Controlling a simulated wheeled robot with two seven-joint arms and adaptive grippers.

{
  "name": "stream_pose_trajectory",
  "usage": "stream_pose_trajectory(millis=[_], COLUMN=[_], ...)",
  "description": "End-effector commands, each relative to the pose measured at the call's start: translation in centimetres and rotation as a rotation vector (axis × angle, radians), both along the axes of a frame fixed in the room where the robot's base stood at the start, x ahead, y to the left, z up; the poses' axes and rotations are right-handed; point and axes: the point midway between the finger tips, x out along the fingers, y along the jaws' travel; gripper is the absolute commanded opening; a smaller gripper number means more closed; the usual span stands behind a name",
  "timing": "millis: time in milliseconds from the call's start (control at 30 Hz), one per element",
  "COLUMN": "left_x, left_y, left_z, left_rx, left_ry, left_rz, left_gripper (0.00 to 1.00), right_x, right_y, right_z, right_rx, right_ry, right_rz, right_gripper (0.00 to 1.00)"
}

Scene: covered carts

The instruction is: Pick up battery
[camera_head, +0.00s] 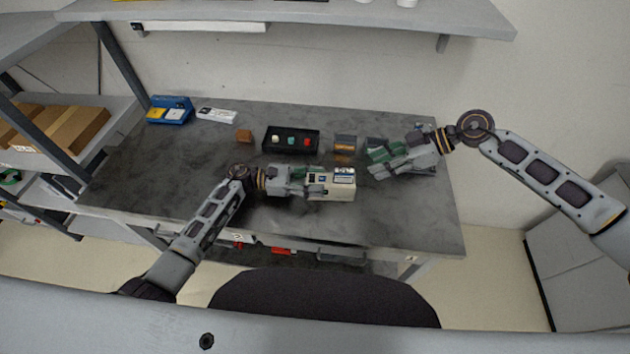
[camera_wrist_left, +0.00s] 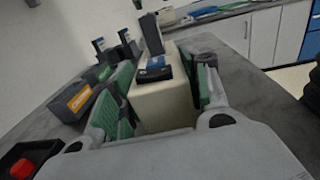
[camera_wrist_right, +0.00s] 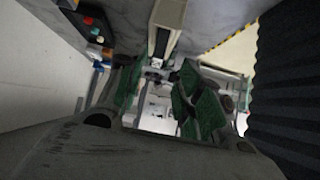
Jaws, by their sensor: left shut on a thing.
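A beige box (camera_head: 338,190) with a dark and blue top stands on the grey table; I cannot tell for sure whether it is the battery. My left gripper (camera_head: 308,183) is shut on it from the left. In the left wrist view the box (camera_wrist_left: 163,103) sits between the green finger pads. A dark block with an orange label (camera_wrist_left: 77,100) stands beside it; in the head view this block (camera_head: 344,143) is behind the box. My right gripper (camera_head: 375,160) is open, its pads apart, right of the box. The right wrist view also shows the box (camera_wrist_right: 168,14).
A black tray with coloured buttons (camera_head: 290,149) and a small brown block (camera_head: 244,135) lie behind my left gripper. A blue bin (camera_head: 170,107) and a white item (camera_head: 217,115) are at the back left. The table's front right is clear (camera_head: 410,215).

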Motion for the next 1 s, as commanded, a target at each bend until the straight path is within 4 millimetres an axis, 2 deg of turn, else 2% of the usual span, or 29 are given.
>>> stream_pose_trajectory(millis=[100, 167, 267, 467, 667, 1000], left_x=[0.0, 0.0, 0.0, 0.0, 0.0, 0.0], left_y=[0.0, 0.0, 0.0, 0.0, 0.0, 0.0], left_z=[0.0, 0.0, 0.0, 0.0, 0.0, 0.0], left_rx=[0.0, 0.001, 0.001, 0.001, 0.001, 0.001], left_ry=[0.0, 0.0, 0.0, 0.0, 0.001, 0.001], left_rz=[0.0, 0.001, 0.0, 0.0, 0.0, 0.001], left_gripper=[0.12, 0.12, 0.12, 0.12, 0.12, 0.12], right_x=[0.0, 0.0, 0.1, 0.9, 2.2, 2.9], right_y=[0.0, 0.0, 0.0, 0.0, 1.7, 7.4], right_z=[0.0, 0.0, 0.2, 1.6, 5.1, 11.4], right_rx=[0.0, 0.0, 0.0, 0.0, 0.022, 0.075], right_ry=[0.0, 0.0, -0.004, -0.034, -0.097, -0.204], right_rz=[0.0, 0.0, 0.0, 0.0, 0.022, 0.114], right_gripper=[0.36, 0.41, 0.41, 0.41, 0.41, 0.41])
